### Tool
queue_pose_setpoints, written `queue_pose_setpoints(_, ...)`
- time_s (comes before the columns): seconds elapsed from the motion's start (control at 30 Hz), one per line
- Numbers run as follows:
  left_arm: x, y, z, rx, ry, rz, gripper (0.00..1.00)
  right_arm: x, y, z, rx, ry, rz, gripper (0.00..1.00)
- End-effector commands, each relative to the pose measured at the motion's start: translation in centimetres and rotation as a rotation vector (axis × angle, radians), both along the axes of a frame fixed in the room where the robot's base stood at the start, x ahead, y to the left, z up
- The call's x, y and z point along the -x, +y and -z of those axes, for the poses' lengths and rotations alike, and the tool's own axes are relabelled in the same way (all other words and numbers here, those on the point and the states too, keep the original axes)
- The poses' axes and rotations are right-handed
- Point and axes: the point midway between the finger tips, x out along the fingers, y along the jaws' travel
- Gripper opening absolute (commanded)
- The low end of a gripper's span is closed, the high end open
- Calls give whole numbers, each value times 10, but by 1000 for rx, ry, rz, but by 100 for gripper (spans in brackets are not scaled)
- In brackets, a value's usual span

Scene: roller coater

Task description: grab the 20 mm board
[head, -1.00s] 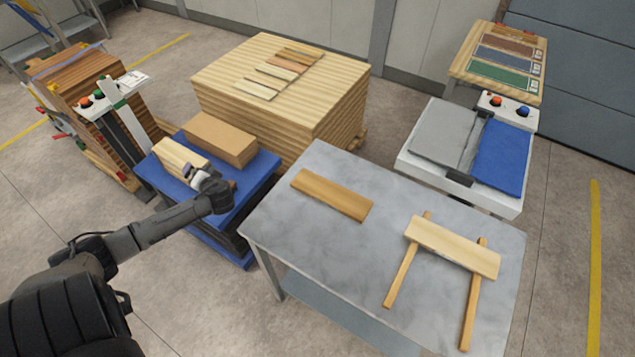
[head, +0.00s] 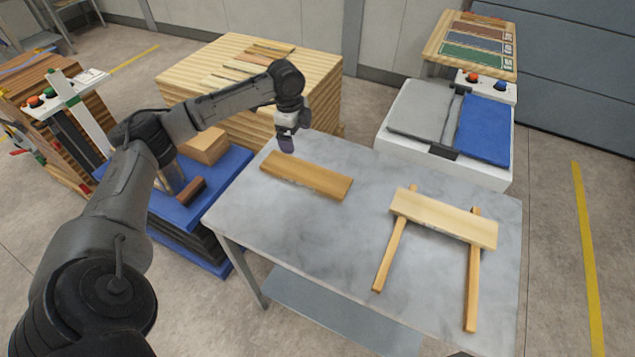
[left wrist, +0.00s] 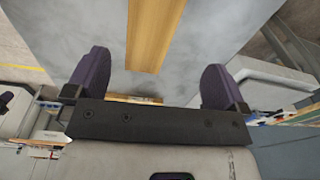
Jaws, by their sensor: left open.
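A brown board (head: 306,175) lies flat on the grey metal table (head: 345,235), near its far left edge. A paler board (head: 443,217) rests across two wooden sticks (head: 391,255) at the right of the table. No thickness mark is legible, so I cannot tell which is 20 mm. My left gripper (head: 287,143) hangs above the table's far left edge, beside the brown board's far side, empty. In the left wrist view its two dark fingers (left wrist: 154,82) are spread apart, and the brown board (left wrist: 153,32) shows beyond them, not between them. My right gripper is not in view.
A blue-topped lift table (head: 213,190) with a cardboard-coloured block (head: 204,146) stands left of the grey table. A large wood stack (head: 320,95) stands behind. A white machine with a blue pad (head: 484,128) stands at back right. The grey table's middle is clear.

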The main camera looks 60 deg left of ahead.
Motion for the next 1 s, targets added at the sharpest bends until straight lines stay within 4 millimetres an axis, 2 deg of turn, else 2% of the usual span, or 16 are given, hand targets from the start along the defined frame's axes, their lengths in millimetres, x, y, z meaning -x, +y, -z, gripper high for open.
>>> queue_pose_setpoints(0.17,1,-5,5,41,1,60,100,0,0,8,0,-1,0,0)
queue_pose_setpoints(0.4,-1,-10,45,46,2,63,100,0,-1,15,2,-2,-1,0)
queue_pose_setpoints(0.6,-3,-12,70,44,0,62,100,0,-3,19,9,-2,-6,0)
queue_pose_setpoints(1.0,-4,-15,90,44,1,62,100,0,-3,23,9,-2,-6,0)
